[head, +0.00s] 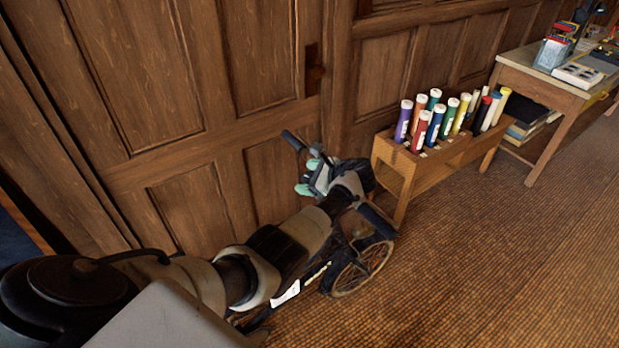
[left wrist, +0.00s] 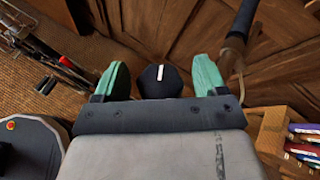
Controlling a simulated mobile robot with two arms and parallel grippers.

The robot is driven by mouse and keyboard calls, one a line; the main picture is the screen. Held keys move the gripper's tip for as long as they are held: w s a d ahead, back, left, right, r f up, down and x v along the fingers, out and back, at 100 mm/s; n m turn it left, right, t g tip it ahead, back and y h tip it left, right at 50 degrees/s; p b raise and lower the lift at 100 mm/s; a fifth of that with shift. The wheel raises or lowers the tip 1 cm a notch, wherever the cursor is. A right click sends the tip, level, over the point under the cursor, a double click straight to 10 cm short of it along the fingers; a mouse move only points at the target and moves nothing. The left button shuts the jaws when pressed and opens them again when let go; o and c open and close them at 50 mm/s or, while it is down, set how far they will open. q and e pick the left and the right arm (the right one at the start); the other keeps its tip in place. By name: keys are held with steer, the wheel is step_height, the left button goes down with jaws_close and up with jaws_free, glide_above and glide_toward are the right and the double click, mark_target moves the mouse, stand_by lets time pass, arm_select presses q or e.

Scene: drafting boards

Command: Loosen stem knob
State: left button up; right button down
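A dark bicycle stands against the wooden door; its wheel (head: 362,268) shows below my left arm, and a handlebar grip (head: 293,141) sticks up beside my gripper. In the left wrist view, a black stem knob (left wrist: 160,83) with a white mark sits between the green fingertips of my left gripper (left wrist: 160,78). The fingers are open, with a small gap visible on each side of the knob. In the head view, my left gripper (head: 308,177) is at the handlebar, and the knob is hidden there. My right gripper is in neither view.
A wooden rack (head: 388,152) with several coloured tubes (head: 436,124) stands just right of the bicycle. A desk (head: 560,86) stands farther right. The panelled door (head: 190,208) is close behind the bicycle. The brown floor (head: 490,260) at right is clear.

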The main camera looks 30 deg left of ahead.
arm_select(q)
steer(key=shift+d, duration=0.15)
steer(key=b+v, duration=0.1)
steer(key=v, duration=0.9)
steer(key=shift+d+r+b, duration=0.2)
steer(key=shift+d+b, duration=0.05)
steer(key=shift+b, duration=0.1)
